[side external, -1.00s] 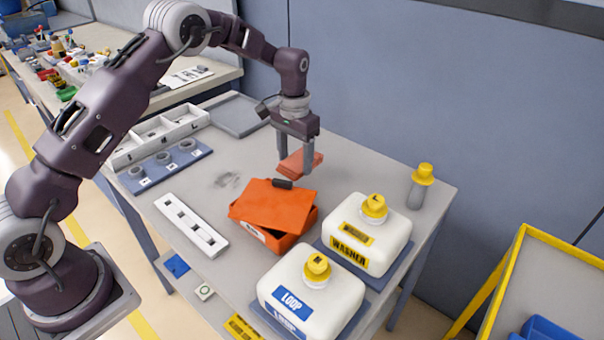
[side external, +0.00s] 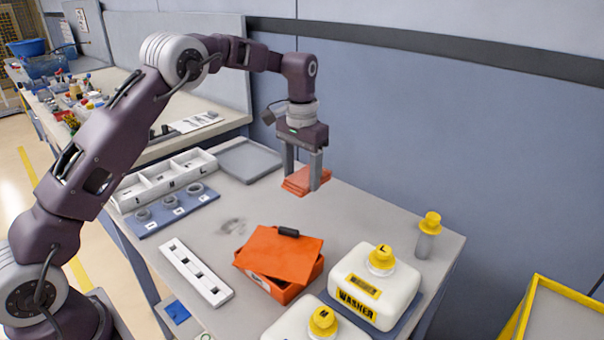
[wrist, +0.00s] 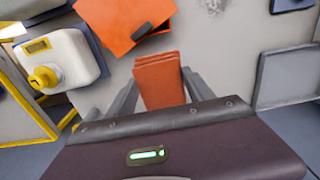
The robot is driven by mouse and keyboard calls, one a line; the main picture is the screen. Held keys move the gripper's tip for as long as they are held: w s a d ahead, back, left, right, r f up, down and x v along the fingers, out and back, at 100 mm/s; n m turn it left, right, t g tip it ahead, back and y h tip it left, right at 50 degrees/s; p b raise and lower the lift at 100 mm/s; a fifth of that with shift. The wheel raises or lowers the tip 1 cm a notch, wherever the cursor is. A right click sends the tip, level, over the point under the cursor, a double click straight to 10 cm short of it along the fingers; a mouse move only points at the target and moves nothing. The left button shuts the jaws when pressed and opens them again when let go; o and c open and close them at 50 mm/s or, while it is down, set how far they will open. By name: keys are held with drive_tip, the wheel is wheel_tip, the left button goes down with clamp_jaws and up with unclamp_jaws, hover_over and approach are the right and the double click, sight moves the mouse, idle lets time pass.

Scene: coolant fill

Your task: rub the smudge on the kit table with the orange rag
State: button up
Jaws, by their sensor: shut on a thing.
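The orange rag (side external: 306,181), a folded stack, is held between the fingers of my gripper (side external: 302,178), which is shut on it. In the side view it appears above the kit table (side external: 345,215), beyond the orange box. The wrist view also shows the rag (wrist: 160,82) between the fingers. The smudge (side external: 232,226), a faint grey patch, lies on the table left of the orange box and apart from the rag. Part of it shows at the top edge of the wrist view (wrist: 212,5).
An orange box (side external: 280,260) with a tilted lid and black handle stands near the smudge. White jugs (side external: 375,287) and a yellow-capped bottle (side external: 428,240) stand at right. A white slotted strip (side external: 197,272), blue ring plate (side external: 175,211) and grey tray (side external: 248,160) lie around the left side.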

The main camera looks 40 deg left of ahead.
drive_tip(key=s+a+f+n, duration=0.4)
drive_tip(key=s+a, duration=0.3)
drive_tip(key=a, duration=0.2)
drive_tip(key=n, duration=0.5)
approach(206, 238)
drive_tip(key=d+r, duration=0.2)
drive_tip(key=d, duration=0.1)
drive_tip(key=shift+s+a+f, duration=0.1)
drive_tip(key=shift+a+f, duration=0.05)
drive_tip(key=shift+f, duration=3.4)
drive_tip(key=shift+w+f, duration=0.3)
drive_tip(key=shift+w, duration=0.25)
drive_tip(key=shift+c, duration=0.7)
drive_tip(key=shift+w+f, duration=0.25)
drive_tip(key=shift+w, duration=5.15)
drive_tip(key=shift+s, duration=5.75)
drive_tip(key=shift+s+a, duration=0.1)
drive_tip(key=shift+s, duration=0.15)
drive_tip(key=shift+a, duration=1.2)
drive_tip(key=shift+w, duration=6.1)
drive_tip(key=shift+s, duration=6)
wheel_tip(206, 238, up, 8)
